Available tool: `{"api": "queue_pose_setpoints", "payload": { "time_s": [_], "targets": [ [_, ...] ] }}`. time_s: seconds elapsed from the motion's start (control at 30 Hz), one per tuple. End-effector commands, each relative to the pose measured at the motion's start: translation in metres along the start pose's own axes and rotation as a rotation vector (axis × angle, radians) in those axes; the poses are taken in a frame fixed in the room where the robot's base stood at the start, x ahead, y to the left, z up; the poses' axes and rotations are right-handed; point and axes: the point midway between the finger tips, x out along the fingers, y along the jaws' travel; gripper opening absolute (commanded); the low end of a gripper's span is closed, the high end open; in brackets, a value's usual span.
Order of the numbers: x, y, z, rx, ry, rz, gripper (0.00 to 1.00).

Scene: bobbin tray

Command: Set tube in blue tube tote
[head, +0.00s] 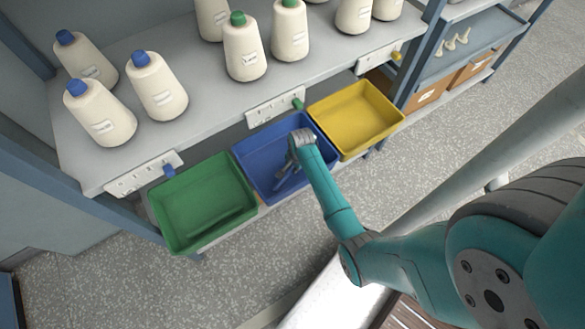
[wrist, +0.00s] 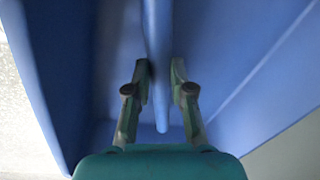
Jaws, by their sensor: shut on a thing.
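The blue tube tote (head: 262,152) sits between a green and a yellow tote at the shelf's front edge. My gripper (head: 286,176) reaches down inside the blue tote in the head view. In the wrist view, my gripper (wrist: 160,72) is shut on a slim blue tube (wrist: 158,45), one finger on each side of it. I cannot tell whether the tube touches the tote floor. In the head view the tube cannot be made out clearly.
The green tote (head: 205,200) is left of the blue one and the yellow tote (head: 357,115) right of it; both look empty. Yarn cones with blue tips (head: 157,88) and green tips (head: 244,50) stand on the shelf above. A side shelf holds cardboard boxes (head: 472,70).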

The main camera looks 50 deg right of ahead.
Motion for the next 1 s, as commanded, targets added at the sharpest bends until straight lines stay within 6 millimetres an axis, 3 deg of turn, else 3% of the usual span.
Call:
{"api": "queue_pose_setpoints", "payload": {
  "time_s": [0.2,0.57,0.6,0.7,1.0],
  "targets": [
    [0.022,0.004,0.001,0.000,-0.001,0.001,0.00],
    [0.025,0.004,0.001,0.000,0.000,0.000,0.00],
    [0.025,0.004,0.001,0.000,0.000,0.000,0.27],
    [0.025,0.004,0.001,0.000,0.000,0.000,0.47],
    [0.024,0.004,0.001,0.000,0.000,0.000,0.47]
  ]
}}
